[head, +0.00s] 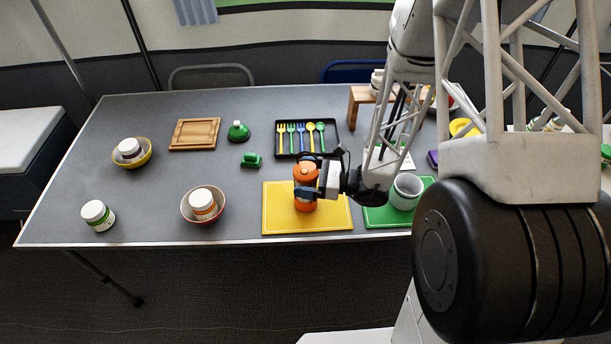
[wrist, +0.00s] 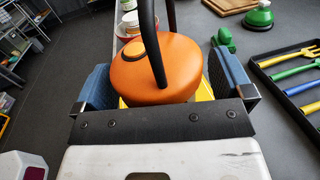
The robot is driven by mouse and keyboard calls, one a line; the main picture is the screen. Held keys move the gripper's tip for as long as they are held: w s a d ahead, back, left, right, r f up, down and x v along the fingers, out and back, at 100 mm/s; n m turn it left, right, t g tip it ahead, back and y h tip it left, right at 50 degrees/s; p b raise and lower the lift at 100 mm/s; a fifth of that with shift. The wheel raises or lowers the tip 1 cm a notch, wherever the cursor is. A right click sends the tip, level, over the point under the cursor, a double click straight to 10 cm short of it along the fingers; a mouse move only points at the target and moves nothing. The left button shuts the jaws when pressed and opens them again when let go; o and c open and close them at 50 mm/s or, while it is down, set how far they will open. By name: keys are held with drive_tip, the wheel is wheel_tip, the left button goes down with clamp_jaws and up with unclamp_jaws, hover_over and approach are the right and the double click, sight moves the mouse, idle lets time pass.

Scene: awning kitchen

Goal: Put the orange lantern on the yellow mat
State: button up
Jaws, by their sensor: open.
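The orange lantern (head: 306,176) stands upright on the yellow mat (head: 276,212), near the front edge of the table, in the head view. In the wrist view the lantern (wrist: 157,72) fills the space between the fingers, with its dark handle rising over it. My gripper (head: 312,190) is around the lantern from the right; its blue-padded fingers are open, one on each side of it. Narrow gaps show beside the lantern in the wrist view. Its base is partly hidden by the fingers. A little of the yellow mat (wrist: 206,92) shows behind it.
A green mat (head: 378,216) with a white cup (head: 406,191) lies right of the yellow mat. A black cutlery tray (head: 331,146) and a small green object (head: 251,160) lie behind. A bowl with a jar (head: 203,203) stands left. The table between is clear.

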drive_tip(key=shift+d+r, duration=0.1)
drive_tip(key=shift+r, duration=0.05)
drive_tip(key=v, duration=1.1)
drive_tip(key=shift+d, duration=0.3)
idle(0.4)
drive_tip(key=shift+s, duration=0.1)
idle(0.5)
drive_tip(key=s+a+r+n+g+h, duration=0.3)
drive_tip(key=s+r+n+g+h, duration=0.45)
drive_tip(key=s+r+n, duration=0.4)
drive_tip(key=s+d+r+n+t+h, duration=0.3)
drive_tip(key=r+n+h, duration=0.1)
drive_tip(key=r, duration=0.4)
drive_tip(key=s+d+r+n+t+h, duration=0.3)
drive_tip(key=r+h, duration=0.3)
drive_tip(key=r, duration=0.2)
drive_tip(key=shift+s+d+r+n, duration=0.25)
drive_tip(key=shift+s+d+n, duration=0.15)
drive_tip(key=shift+s+n, duration=0.4)
